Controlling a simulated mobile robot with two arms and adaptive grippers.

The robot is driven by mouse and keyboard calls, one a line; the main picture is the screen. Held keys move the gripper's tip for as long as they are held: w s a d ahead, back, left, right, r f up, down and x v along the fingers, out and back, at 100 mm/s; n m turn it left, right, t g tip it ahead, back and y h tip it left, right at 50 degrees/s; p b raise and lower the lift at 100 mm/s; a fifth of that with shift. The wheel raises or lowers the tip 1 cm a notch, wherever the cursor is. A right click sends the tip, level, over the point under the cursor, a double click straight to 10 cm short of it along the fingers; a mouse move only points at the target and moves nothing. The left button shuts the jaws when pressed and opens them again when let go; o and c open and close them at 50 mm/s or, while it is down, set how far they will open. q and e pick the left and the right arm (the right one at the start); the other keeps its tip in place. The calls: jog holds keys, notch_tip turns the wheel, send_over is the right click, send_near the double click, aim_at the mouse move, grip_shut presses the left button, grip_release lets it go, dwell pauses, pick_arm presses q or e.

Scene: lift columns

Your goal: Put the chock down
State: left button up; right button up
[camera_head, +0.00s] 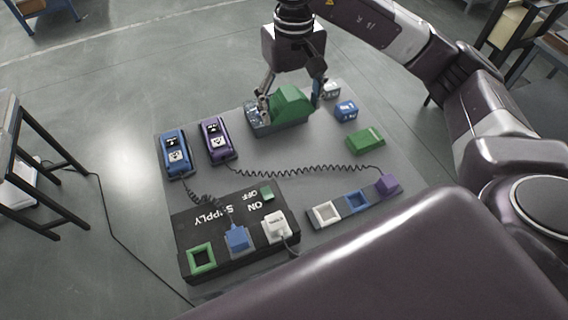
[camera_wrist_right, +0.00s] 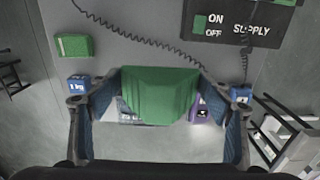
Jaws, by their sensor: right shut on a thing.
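The green wedge-shaped chock (camera_head: 291,104) is between the fingers of my right gripper (camera_head: 290,96), near the far edge of the grey mat. In the right wrist view the chock (camera_wrist_right: 160,93) fills the space between the two fingers of the right gripper (camera_wrist_right: 161,98), which is shut on it. The chock is over or against a grey-blue low piece (camera_head: 259,126) that it partly hides. I cannot tell whether its underside touches anything. My left gripper is not in view.
A second green block (camera_head: 365,141) and a blue "1 kg" cube (camera_head: 346,111) lie on the mat (camera_head: 300,152) to the right. Blue (camera_head: 174,154) and purple (camera_head: 216,141) units stand left. Coiled cables run to the black supply box (camera_head: 220,222) and a socket strip (camera_head: 340,216).

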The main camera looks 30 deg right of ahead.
jog(key=f+b, duration=0.1)
jog(key=f, duration=0.1)
jog(key=shift+w+d+f+b, duration=0.15)
jog(key=shift+w+f+b, duration=0.05)
jog(key=shift+f+b, duration=0.35)
jog(key=shift+b, duration=0.1)
jog(key=p, duration=0.3)
send_over(289, 171)
notch_tip(289, 171, down, 16)
jog(key=shift+s, duration=0.1)
notch_tip(289, 171, down, 3)
jog(key=shift+f, duration=0.15)
jog(key=shift+f+p, duration=0.3)
jog(key=shift+f, duration=0.05)
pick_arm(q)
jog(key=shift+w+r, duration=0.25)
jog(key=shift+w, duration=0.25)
pick_arm(e)
jog(key=shift+f, duration=0.1)
